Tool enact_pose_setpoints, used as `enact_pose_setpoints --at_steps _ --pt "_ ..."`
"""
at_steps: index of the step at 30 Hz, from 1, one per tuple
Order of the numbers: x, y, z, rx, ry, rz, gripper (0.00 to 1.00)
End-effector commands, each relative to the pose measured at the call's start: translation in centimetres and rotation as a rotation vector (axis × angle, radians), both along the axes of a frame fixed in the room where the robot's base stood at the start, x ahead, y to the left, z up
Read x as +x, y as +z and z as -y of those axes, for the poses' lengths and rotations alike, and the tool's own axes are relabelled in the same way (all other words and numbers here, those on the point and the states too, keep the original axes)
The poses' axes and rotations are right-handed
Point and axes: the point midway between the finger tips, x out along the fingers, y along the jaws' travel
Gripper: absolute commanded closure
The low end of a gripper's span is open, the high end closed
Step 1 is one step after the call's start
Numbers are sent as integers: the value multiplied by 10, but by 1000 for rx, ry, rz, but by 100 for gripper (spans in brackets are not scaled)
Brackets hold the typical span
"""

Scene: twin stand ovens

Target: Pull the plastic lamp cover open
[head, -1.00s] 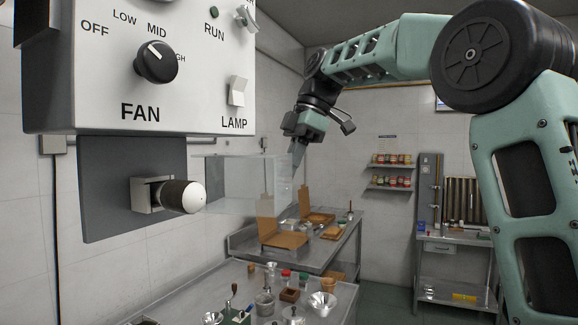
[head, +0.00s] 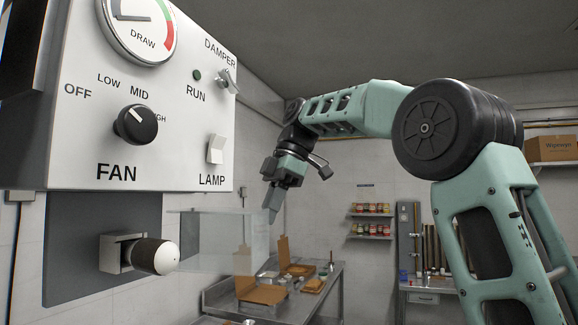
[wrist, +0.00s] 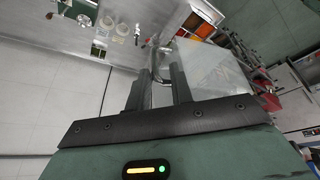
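The plastic lamp cover (head: 215,238) is a clear box sticking out to the right around the lamp (head: 156,256), under the control panel. Its side also shows in the wrist view (wrist: 218,75). My gripper (head: 272,212) points down at the cover's far right end, by its upper corner. In the wrist view my gripper's two fingers (wrist: 156,85) stand apart with a gap between them. A curved shiny metal bar shows in and just beyond this gap. I cannot tell whether the fingers touch it or the cover.
The white control panel (head: 130,175), with a fan knob (head: 136,124) and lamp switch (head: 215,149), hangs above the cover. A steel table (head: 322,285) with cardboard boxes (head: 262,293) stands beyond and below. Wall shelves (head: 370,224) are at the back.

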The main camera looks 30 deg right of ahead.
Motion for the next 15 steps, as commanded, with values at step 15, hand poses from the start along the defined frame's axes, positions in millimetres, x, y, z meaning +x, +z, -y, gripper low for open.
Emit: enact_pose_setpoints --at_steps 15 --pt "-8 102 40 0 -4 9 77"
